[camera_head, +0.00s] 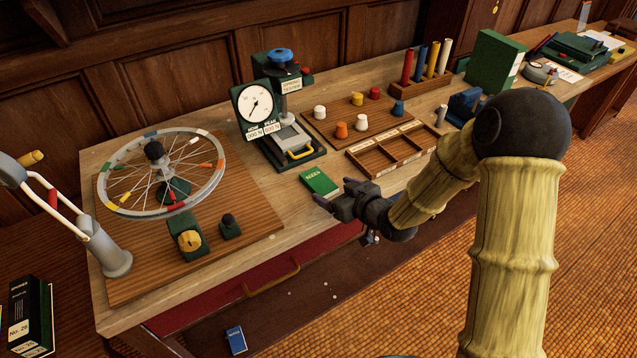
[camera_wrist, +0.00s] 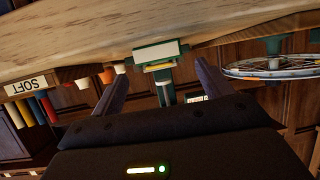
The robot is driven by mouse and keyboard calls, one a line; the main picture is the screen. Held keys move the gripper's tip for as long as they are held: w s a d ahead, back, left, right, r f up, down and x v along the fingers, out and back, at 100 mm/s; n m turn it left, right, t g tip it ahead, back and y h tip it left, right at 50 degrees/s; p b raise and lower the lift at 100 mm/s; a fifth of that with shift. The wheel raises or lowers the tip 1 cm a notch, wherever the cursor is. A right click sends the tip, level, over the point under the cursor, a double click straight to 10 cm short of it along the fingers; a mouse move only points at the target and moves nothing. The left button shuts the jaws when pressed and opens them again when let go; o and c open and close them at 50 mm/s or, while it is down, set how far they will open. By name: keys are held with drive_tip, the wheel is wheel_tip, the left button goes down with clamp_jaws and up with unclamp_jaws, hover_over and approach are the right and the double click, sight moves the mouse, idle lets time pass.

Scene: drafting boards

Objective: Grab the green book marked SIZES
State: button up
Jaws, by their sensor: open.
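The green book marked SIZES (camera_head: 319,183) lies flat near the front edge of the wooden workbench, cover up, in the head view. My gripper (camera_head: 336,194) is open and empty, just to the right and front of the book, apart from it as far as I can tell. In the wrist view, which shows the bench upside down, the open fingers (camera_wrist: 162,78) frame a pale block with green edges, which looks like the book's page side (camera_wrist: 156,52).
Behind the book stands a green tester with a dial (camera_head: 256,106). A spoked wheel (camera_head: 160,172) is at left. An empty divided wooden tray (camera_head: 390,152) and a board of coloured knobs (camera_head: 330,125) lie right and behind. A red drawer (camera_head: 245,285) is below.

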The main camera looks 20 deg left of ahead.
sight(323, 185)
drive_tip(key=p+x, duration=0.1)
drive_tip(key=x, duration=0.4)
drive_tip(key=shift+s, duration=0.1)
idle(0.3)
drive_tip(key=c, duration=1.1)
